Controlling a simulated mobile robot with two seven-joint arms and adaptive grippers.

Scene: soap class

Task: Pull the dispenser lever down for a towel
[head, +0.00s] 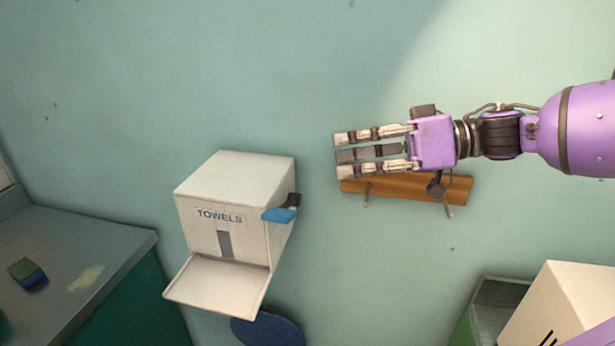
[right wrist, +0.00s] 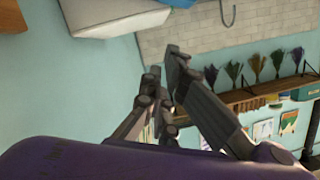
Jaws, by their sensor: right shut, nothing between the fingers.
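The white towel dispenser (head: 232,195), marked "TOWELS", is on the teal wall left of centre in the head view. Its front tray (head: 218,283) sticks out below a dark slot. A lever with a blue paddle (head: 279,215) and a dark end sits on its right side. My right gripper (head: 338,157) comes in from the right, fingers pointing left, apart from the lever and to its upper right. It is shut and empty. In the right wrist view the fingers (right wrist: 160,82) show with nothing between them. My left gripper is not in view.
A wooden peg rail (head: 405,187) is on the wall behind and below my right gripper. A grey counter (head: 70,255) with a green and blue sponge (head: 27,273) is at left. A pale box (head: 560,305) is at lower right. The wall between gripper and dispenser is bare.

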